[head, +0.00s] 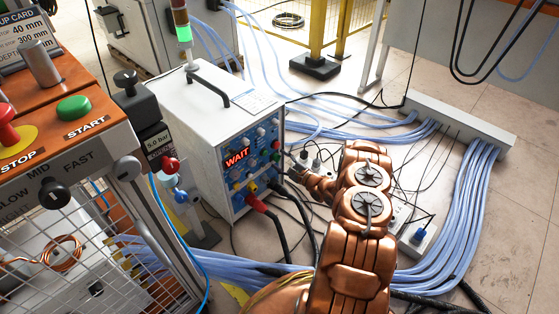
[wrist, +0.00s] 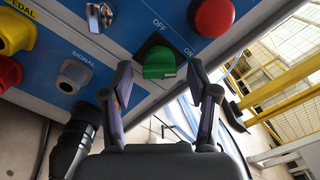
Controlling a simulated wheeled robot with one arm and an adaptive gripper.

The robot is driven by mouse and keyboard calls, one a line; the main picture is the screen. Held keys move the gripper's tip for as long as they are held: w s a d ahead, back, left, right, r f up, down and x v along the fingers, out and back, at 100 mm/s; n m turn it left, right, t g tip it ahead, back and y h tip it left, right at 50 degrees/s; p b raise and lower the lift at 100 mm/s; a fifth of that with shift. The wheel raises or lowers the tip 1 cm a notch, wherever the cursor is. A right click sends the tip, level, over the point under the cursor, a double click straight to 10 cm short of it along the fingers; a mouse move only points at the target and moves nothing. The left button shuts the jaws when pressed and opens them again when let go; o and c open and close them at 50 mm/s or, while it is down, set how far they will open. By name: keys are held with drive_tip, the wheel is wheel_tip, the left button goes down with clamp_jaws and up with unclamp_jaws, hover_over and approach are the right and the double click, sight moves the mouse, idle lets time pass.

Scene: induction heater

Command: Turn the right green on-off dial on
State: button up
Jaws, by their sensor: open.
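The green on-off dial (wrist: 160,62) sits on a black square base on the blue panel in the wrist view. The labels OFF and ON are printed beside it. I cannot tell for sure which label it points to. My gripper (wrist: 161,72) is open, with one finger to each side of the dial. Whether either finger touches it is unclear. In the head view my gripper is at the right edge of the front of the white heater box (head: 190,110), mostly hidden by my copper arm. The dial cannot be made out there.
A red button (wrist: 212,17), a key switch (wrist: 99,16), a grey SIGNAL socket (wrist: 73,76) and a yellow PEDAL socket (wrist: 15,33) are near the dial. The box's display (head: 237,158) reads WAIT. Cables (head: 283,225) hang below its front.

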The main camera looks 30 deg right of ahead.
drive_tip(key=v, duration=1.1)
